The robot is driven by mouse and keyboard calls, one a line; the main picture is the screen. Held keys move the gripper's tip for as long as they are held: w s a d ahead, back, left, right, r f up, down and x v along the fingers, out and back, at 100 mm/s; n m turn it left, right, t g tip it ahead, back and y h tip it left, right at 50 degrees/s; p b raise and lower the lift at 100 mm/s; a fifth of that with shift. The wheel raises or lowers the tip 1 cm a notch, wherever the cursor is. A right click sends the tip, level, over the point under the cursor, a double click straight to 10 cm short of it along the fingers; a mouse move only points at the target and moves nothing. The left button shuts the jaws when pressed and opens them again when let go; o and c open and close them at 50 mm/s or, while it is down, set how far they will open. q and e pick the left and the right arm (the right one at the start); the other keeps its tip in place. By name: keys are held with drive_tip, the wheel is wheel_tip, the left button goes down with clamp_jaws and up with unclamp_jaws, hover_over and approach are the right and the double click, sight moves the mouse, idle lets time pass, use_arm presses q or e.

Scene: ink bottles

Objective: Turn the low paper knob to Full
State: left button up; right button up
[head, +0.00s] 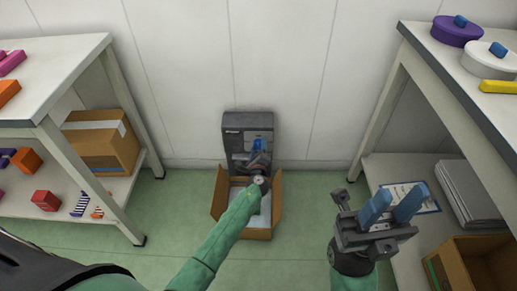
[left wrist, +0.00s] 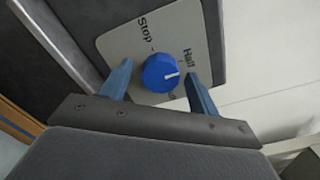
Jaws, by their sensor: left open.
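The blue round knob (left wrist: 160,73) sits on a light plate (left wrist: 118,42) with the words Stop and Half and a third label mostly hidden below. Its white pointer line points right, close to the Half label. My left gripper (left wrist: 160,69) is open, one finger on each side of the knob, with gaps visible. My right gripper (head: 394,200) is open and empty, off to the right.
An open cardboard box (head: 219,197) with white paper stands below the machine, under my left arm. A left shelf (head: 55,50) and a right shelf (head: 420,40) flank the space. A clipboard (head: 400,190) lies behind my right gripper.

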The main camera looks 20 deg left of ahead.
use_arm(q)
drive_tip(key=c, duration=1)
